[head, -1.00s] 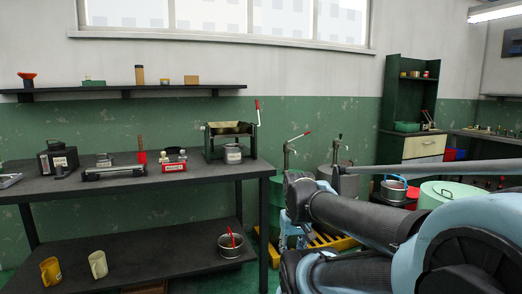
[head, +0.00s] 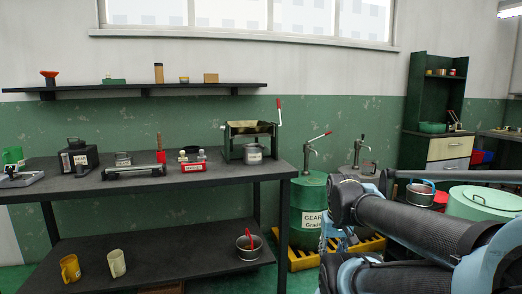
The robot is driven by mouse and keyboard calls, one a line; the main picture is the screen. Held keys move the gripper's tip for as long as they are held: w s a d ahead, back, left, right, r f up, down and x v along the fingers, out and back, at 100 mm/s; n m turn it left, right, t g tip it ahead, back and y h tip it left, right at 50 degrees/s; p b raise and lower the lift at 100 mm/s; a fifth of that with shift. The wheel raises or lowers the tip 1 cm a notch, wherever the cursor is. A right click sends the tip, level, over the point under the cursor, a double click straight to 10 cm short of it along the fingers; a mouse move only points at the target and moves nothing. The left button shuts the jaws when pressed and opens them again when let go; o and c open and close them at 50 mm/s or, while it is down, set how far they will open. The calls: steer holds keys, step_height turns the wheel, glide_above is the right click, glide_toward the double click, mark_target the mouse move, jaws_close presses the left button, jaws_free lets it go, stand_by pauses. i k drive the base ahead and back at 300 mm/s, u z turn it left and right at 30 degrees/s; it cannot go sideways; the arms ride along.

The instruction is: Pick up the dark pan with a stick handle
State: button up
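I cannot make out a dark pan with a stick handle for certain. A round metal pot (head: 248,252) with a red stick-like piece in it sits on the lower shelf, at its right end. A grey metal pot (head: 253,153) stands on the bench top in front of a green machine. My arm fills the lower right of the head view, well to the right of the bench. My gripper cannot be made out, so its opening is not shown.
A long dark bench (head: 225,174) runs along the wall, holding a black can (head: 78,158), a red box (head: 192,163) and tools. Two yellowish mugs stand on its lower shelf. A green drum (head: 308,205) on a yellow pallet stands between bench and arm.

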mark_target(252, 145)
steer(key=i, duration=0.9)
steer(key=u, duration=0.1)
